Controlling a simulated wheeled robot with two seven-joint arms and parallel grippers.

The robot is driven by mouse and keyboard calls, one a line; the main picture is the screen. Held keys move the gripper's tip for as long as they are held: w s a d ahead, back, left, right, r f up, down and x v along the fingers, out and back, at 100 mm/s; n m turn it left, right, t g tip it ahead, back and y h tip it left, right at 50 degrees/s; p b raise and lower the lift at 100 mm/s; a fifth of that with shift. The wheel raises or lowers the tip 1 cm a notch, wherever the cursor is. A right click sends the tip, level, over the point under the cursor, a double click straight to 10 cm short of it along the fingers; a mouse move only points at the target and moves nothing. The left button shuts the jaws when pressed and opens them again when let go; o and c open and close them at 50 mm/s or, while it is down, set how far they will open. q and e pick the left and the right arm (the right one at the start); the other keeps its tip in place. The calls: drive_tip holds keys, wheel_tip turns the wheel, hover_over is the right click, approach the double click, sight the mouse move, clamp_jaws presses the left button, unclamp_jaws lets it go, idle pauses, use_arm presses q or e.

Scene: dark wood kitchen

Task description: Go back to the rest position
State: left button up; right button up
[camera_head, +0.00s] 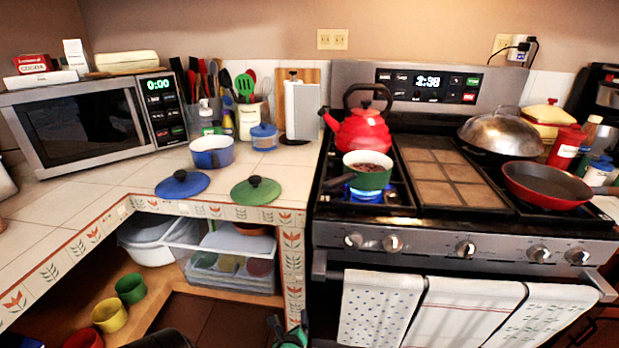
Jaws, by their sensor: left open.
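My left gripper (290,333) shows at the bottom edge, just left of the stove front and below the counter edge. Only its dark and green upper part is in view. It is open, and I see nothing held in it. It is apart from the counter and the towels. My right gripper is not in view.
A stove with a red kettle (358,130) and a green pot (367,171) over a lit blue flame stands at right. Towels (465,312) hang on its front. A blue pot (212,152) and lids (256,190) sit on the tiled counter (120,177).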

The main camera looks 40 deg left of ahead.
use_arm(q)
drive_tip(key=s+d+f+n+g+h+p, duration=0.2)
drive_tip(key=s+d+f+n, duration=0.2)
drive_tip(key=s, duration=0.4)
drive_tip(key=s+d+f+n+g+h+p, duration=0.2)
drive_tip(key=s+d+f+n+h+p, duration=0.1)
drive_tip(key=s+f+n, duration=0.4)
drive_tip(key=s+d+f+n+g+h+p, duration=0.2)
drive_tip(key=s+d+f+n, duration=0.3)
drive_tip(key=s, duration=0.6)
drive_tip(key=shift+f+n+g+h+p, duration=0.25)
drive_tip(key=shift+n+h+p, duration=0.25)
drive_tip(key=shift+n, duration=0.4)
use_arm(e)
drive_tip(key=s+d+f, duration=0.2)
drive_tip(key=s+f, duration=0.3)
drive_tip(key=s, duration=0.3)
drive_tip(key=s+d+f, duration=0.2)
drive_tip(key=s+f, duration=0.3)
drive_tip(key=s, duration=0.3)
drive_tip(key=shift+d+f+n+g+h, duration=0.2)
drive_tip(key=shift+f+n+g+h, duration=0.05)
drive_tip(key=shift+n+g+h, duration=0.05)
